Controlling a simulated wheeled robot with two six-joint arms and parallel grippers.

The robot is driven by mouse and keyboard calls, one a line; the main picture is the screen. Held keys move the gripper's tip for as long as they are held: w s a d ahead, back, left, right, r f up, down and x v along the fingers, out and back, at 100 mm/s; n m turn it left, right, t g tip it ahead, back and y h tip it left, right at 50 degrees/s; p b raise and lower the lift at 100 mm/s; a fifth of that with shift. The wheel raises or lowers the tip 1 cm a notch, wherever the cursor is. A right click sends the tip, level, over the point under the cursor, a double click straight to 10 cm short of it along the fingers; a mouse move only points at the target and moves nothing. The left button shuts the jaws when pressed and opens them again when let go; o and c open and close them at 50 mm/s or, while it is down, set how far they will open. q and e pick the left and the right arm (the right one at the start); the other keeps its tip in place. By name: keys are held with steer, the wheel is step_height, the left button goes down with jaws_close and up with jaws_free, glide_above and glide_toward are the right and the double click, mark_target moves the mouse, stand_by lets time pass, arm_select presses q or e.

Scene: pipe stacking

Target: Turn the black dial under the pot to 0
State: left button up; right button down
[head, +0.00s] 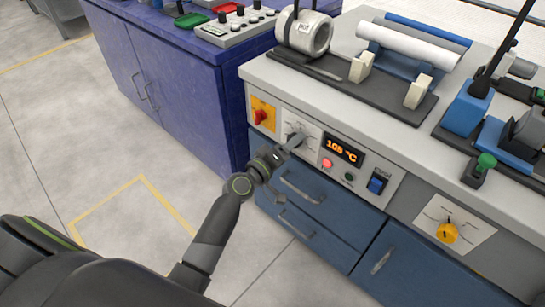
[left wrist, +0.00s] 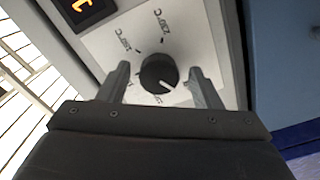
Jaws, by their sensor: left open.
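The black dial (left wrist: 157,72) sits on a pale plate with printed °C marks in the left wrist view. Its white pointer line points to the lower right in that view. In the head view its plate (head: 313,130) is on the bench front, and my gripper mostly hides the dial. My left gripper (head: 297,141) reaches the dial from the front with open jaws. In the left wrist view the two fingers stand on either side of the dial, with gaps visible. The pot-like grey-white round vessel (head: 309,33) stands on the bench above.
An orange display (head: 343,150) reading about 108 °C is right of the dial. A red knob on a yellow plate (head: 262,115) is to the left. Blue drawers (head: 306,192) are below.

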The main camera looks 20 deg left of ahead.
arm_select(q)
steer(key=b+v, duration=0.2)
steer(key=v, duration=1.5)
arm_select(e)
steer(key=shift+w+a+r+t, duration=0.25)
steer(key=shift+w+r, duration=0.1)
steer(key=shift+r, duration=0.25)
steer(key=shift+w+a+r+t, duration=0.1)
steer(key=shift+w+r+t, duration=0.2)
steer(key=shift+r, duration=0.3)
steer(key=shift+w, duration=0.1)
